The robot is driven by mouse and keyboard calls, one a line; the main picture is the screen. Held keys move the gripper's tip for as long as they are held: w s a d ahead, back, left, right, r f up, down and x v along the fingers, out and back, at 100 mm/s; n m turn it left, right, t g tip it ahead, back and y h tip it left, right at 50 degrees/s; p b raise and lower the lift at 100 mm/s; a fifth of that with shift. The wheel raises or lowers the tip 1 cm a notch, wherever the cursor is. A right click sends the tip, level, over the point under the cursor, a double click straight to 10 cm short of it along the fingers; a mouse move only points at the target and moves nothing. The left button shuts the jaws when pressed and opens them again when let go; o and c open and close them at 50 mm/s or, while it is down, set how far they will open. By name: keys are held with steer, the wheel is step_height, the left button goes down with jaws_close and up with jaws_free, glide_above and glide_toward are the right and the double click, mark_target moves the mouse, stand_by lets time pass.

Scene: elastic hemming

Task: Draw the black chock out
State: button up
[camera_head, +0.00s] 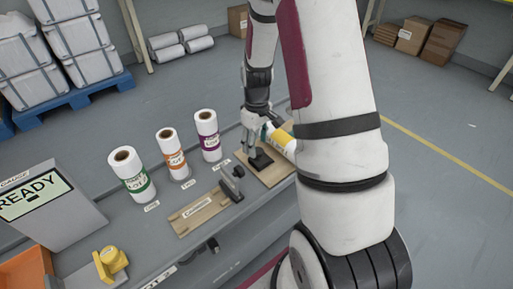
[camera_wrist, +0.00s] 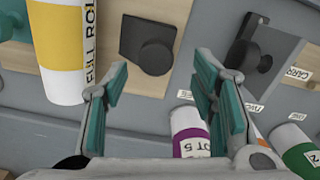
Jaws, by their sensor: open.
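The black chock (camera_head: 261,161) is a flat dark plate with a round knob. It lies on a wooden board beside the white full roll with a yellow band (camera_head: 281,140). In the wrist view the chock (camera_wrist: 143,32) is ahead of my gripper, between the lines of its fingers, and the full roll (camera_wrist: 62,45) lies to the left. My gripper (camera_wrist: 160,68) is open, with teal finger pads and nothing between them. In the head view my arm hides part of the roll and board.
A black upright bracket with a knob (camera_head: 232,184) stands beside the carriage board (camera_head: 190,218). Rolls with purple (camera_head: 208,135), orange (camera_head: 172,153) and green (camera_head: 131,174) labels stand along the bench's back. A yellow block (camera_head: 109,264) and a READY display (camera_head: 33,197) are at left.

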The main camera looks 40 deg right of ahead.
step_height(320, 180, up, 9)
stand_by(0.3)
steer(key=shift+a, duration=0.1)
stand_by(0.4)
steer(key=s+a+r+m, duration=0.1)
steer(key=s+a+r, duration=1)
steer(key=r, duration=0.3)
steer(key=s+a+r+m, duration=0.1)
steer(key=s+a+r, duration=0.15)
steer(key=s, duration=0.65)
steer(key=s+a+r+m, duration=0.1)
steer(key=s+a, duration=0.3)
steer(key=s, duration=0.5)
step_height(320, 180, up, 23)
steer(key=t+p, duration=0.4)
steer(key=p, duration=1.7)
steer(key=shift+d+f, duration=0.2)
steer(key=shift+d, duration=0.05)
